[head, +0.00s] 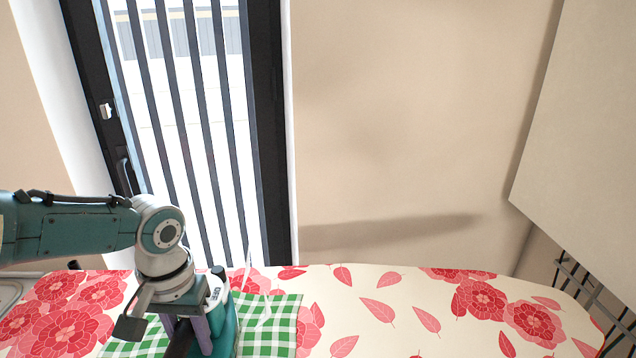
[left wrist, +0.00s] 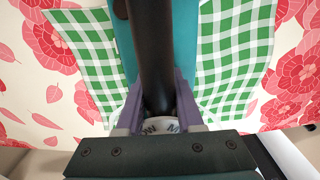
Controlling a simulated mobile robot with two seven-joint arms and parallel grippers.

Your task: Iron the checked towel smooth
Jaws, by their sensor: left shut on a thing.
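The green-and-white checked towel (head: 283,318) lies on the flowered ironing board (head: 385,300) at the bottom of the head view. It also shows in the left wrist view (left wrist: 235,55), on both sides of the iron. The teal iron (head: 228,325) stands over the towel; its dark handle shows in the left wrist view (left wrist: 152,50). My left gripper (head: 196,335) is shut on the iron's handle, with its purple fingers (left wrist: 155,105) on either side of it. The iron hides the middle of the towel. My right gripper is not in view.
The board's flowered cover is bare to the right of the towel. A barred glass door (head: 185,120) and a beige wall (head: 400,120) stand behind it. A pale panel (head: 585,140) hangs at the right, with a dark rack (head: 590,290) below it.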

